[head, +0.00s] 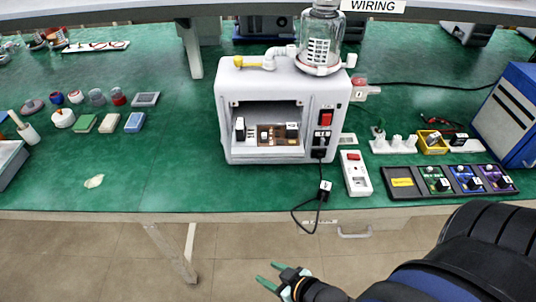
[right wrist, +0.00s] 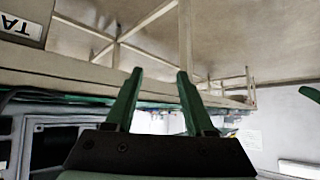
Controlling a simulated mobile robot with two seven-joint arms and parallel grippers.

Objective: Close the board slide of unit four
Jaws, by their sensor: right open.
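A white pump unit (head: 236,93) with a clear canister (head: 320,38) on top stands on the green bench in the head view. No unit number is readable on it. Its front bay is open and holds a brown board (head: 272,134) with black and white modules; I cannot tell how far its slide is out. My right gripper (head: 268,273) is open and empty, in front of and below the bench edge, apart from the unit. Its two green fingers also show spread in the right wrist view (right wrist: 160,72). My left gripper is not in view in the head view.
A white power strip (head: 355,174) and a black module tray (head: 398,193) lie right of the unit. A black cable (head: 297,218) hangs over the front edge. A blue case (head: 510,110) stands far right. The bench left of the unit is mostly clear near the edge.

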